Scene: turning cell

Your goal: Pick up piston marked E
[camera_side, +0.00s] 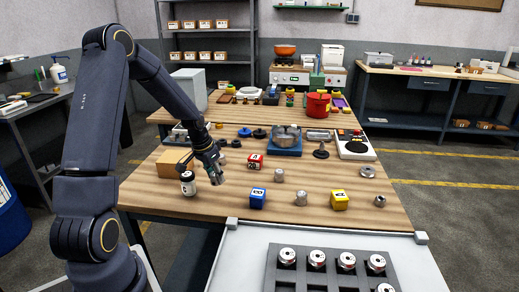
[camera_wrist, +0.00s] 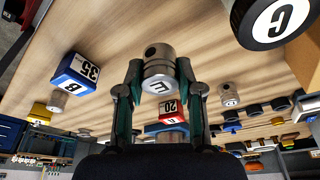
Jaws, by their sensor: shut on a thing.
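The piston marked E (camera_wrist: 159,66) is a silver cylinder with a dark side hole and a white face bearing the letter. In the wrist view it sits between the two fingers of my gripper (camera_wrist: 160,88), which is shut on it.
A blue box (camera_side: 258,199), red box (camera_side: 255,161) and yellow box (camera_side: 339,200) stand to the right, with loose pistons (camera_side: 301,198) between. A dark rack (camera_side: 331,279) at the front holds several pistons.

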